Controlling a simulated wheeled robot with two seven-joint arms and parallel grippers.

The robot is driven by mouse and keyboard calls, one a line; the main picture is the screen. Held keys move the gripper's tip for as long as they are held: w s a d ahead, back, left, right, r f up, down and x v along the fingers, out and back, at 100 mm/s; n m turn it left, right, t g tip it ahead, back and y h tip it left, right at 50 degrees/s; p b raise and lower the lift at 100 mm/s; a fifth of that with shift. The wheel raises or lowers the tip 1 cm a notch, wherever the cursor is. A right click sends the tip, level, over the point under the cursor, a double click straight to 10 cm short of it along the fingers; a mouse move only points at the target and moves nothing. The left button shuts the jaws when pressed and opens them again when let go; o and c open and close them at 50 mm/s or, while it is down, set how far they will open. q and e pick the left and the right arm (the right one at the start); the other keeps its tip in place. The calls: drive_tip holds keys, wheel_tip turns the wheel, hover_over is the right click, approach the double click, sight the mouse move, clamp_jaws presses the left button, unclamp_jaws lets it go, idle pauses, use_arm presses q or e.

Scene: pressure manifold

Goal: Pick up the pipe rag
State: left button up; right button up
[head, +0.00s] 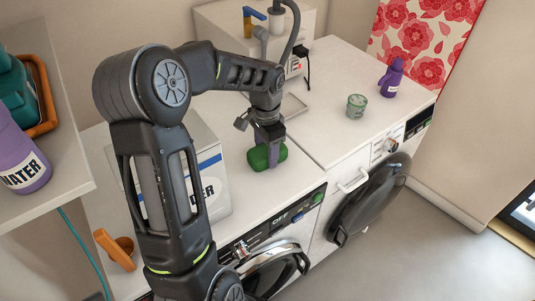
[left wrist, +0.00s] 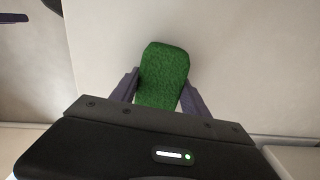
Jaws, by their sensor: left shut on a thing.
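A green, rough-surfaced, sponge-like block (head: 257,159) is at the washer top, near its front edge. It is the only rag-like thing I see; I cannot tell for sure that it is the pipe rag. My left gripper (head: 272,156) points down over it with its purple fingers shut on it. In the left wrist view the green block (left wrist: 163,68) sits between the two fingers of the gripper (left wrist: 161,88), and its lower end is hidden by the gripper body. I cannot tell whether it touches the white top. My right gripper is not in view.
A white powder box (head: 211,180) stands left of the gripper, partly behind my arm. A green-grey tin (head: 356,106) and a purple bottle (head: 391,78) stand on the right machine. A tap (head: 262,38) is behind. The white top between gripper and tin is clear.

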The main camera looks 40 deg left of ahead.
sight(266, 150)
use_arm(q)
drive_tip(key=c, duration=0.3)
drive_tip(key=shift+c, duration=0.2)
wheel_tip(266, 150, up, 10)
drive_tip(key=shift+b, duration=0.4)
idle(1.4)
drive_tip(key=n+p, duration=0.1)
drive_tip(key=p, duration=0.2)
drive_tip(key=shift+r, duration=0.25)
drive_tip(key=shift+f, duration=0.15)
